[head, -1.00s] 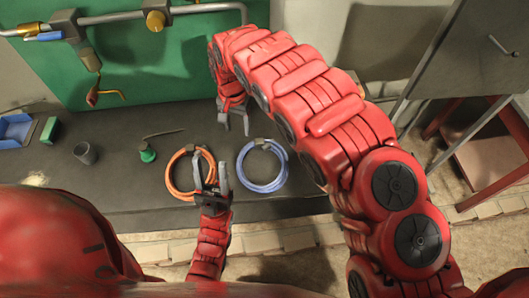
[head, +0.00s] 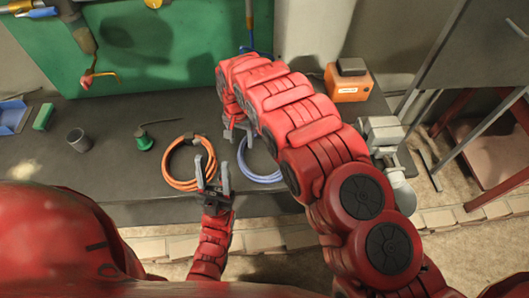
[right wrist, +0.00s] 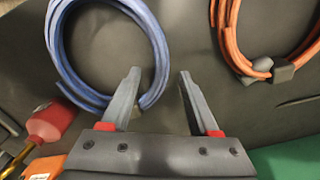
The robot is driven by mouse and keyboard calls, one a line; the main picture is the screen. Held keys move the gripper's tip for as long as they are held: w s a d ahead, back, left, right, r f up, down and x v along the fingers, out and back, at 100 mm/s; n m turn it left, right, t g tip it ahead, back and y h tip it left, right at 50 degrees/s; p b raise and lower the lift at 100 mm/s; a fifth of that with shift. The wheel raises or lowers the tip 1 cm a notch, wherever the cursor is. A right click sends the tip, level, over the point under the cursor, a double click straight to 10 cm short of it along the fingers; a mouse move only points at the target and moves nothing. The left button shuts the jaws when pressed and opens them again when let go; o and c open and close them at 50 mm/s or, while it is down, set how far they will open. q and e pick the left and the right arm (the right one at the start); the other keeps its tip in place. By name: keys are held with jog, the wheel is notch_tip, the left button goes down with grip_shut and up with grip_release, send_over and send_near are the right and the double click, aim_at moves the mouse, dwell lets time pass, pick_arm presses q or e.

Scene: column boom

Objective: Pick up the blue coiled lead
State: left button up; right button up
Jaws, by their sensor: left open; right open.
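The blue coiled lead (head: 262,179) lies on the dark bench top. In the head view my right arm covers its right part. My right gripper (head: 237,128) is open and empty at the coil's upper left edge. In the right wrist view the blue coil (right wrist: 62,62) is at the upper left. The right gripper's fingers (right wrist: 158,74) point toward its near side, and the left finger overlaps the coil's lower right in the picture. I cannot tell whether it touches. My left gripper (head: 213,180) is open and empty, between the orange lead and the blue lead.
An orange coiled lead (head: 167,172) lies left of the blue one, close by. A dark cup (head: 79,141) and a green-based item (head: 143,140) stand farther left. An orange box (head: 348,80) and a grey vice (head: 384,132) are at the right. The bench's front left is clear.

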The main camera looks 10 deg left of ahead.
aim_at(242, 146)
jog(key=shift+f+p, duration=0.65)
jog(key=shift+f, duration=1.35)
jog(key=shift+c, duration=0.3)
grip_shut()
